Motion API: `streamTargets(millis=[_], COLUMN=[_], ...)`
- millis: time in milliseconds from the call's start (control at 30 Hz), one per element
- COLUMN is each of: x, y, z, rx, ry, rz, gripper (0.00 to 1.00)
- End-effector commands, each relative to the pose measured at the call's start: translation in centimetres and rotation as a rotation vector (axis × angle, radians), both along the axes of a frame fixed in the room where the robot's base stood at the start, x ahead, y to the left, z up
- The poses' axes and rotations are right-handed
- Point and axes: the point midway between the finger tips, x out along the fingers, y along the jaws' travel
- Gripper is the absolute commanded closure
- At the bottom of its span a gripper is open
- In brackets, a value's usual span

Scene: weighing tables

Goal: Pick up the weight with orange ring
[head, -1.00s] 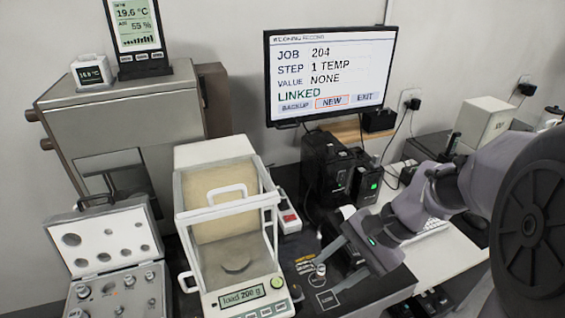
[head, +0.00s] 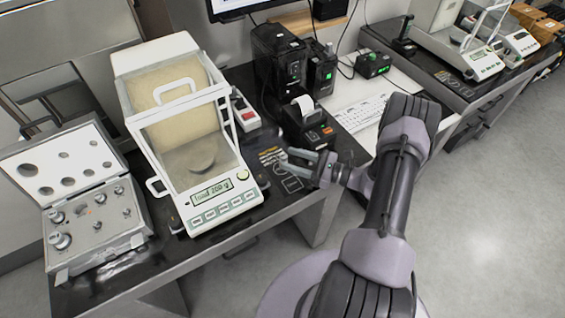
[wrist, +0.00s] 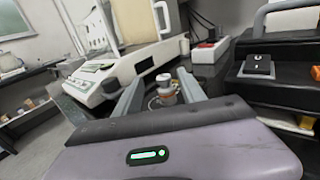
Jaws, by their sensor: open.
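A small silver weight with an orange-brown band (wrist: 167,92) stands upright on the dark table in the wrist view. It shows between and just beyond the two fingers of my gripper (wrist: 161,77); I cannot tell whether either finger touches it. In the head view my gripper (head: 284,160) is open, low over the table to the right of the balance, pointing left. I cannot make out the weight there.
The glass-shielded balance (head: 222,206) stands left of my gripper, its display lit. A label printer (head: 308,128) and black boxes (head: 278,55) stand behind it. A keyboard (head: 360,112) lies on the white surface to the right. The floor at right is clear.

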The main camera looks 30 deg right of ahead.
Motion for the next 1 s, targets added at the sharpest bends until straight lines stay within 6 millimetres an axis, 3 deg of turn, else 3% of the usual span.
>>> streamTargets(millis=[400,633,867,1000], x=[5.2,5.4,5.3,5.3], y=[3.8,4.0,3.9,3.9], z=[-0.6,-0.5,-0.5,-0.5], rx=[0.001,0.001,0.0,0.0], ry=[0.001,0.001,0.001,0.001], rz=[0.002,0.001,0.001,0.001], gripper=[0.52,0.52,0.98,1.0])
